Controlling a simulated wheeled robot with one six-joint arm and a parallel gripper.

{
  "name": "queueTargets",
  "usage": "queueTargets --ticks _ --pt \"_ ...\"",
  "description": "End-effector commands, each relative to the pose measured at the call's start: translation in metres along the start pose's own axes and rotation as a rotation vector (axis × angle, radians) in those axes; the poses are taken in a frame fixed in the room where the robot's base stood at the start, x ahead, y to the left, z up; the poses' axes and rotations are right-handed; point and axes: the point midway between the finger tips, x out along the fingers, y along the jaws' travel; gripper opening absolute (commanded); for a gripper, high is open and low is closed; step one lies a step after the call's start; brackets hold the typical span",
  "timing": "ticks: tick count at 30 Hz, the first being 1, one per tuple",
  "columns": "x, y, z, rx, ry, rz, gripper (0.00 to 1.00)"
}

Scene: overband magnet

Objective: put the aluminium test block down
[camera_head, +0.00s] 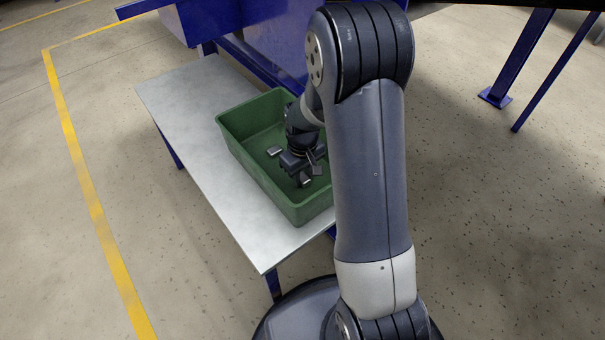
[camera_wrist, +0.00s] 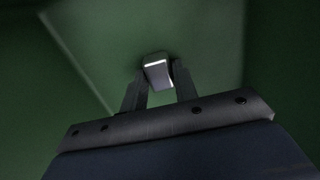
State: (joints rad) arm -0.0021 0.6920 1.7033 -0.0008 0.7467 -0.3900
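A small grey metal block, which I take to be the aluminium test block (camera_wrist: 157,72), sits between my fingertips in the wrist view. My gripper (camera_wrist: 160,78) has a finger against each side of it, with no clear gap visible. In the head view my gripper (camera_head: 308,176) points down inside the green bin (camera_head: 248,166), towards its near right end. The block (camera_head: 305,181) shows as a light patch at the fingertips. I cannot tell whether it touches the bin floor.
Another small grey piece (camera_head: 273,150) lies on the bin floor, left of my gripper. The bin stands on a light metal table (camera_head: 187,104), whose left part is bare. Blue machine framing (camera_head: 257,57) rises behind. The bin walls surround my gripper.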

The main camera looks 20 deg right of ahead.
Motion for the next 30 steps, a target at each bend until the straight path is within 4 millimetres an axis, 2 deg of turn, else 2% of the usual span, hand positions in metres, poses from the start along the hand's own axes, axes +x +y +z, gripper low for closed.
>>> queueTargets --ticks 1,6,16,20,30 --pt "0.0 0.0 0.0 0.0 0.0 0.0 0.32" --pt "0.0 0.0 0.0 0.0 0.0 0.0 0.46" --pt "-0.007 0.0 0.0 0.0 0.001 0.0 0.46" --pt "-0.029 0.0 -0.001 0.0 0.004 0.001 0.46" --pt "-0.1 0.0 -0.001 0.0 0.003 0.001 0.46"
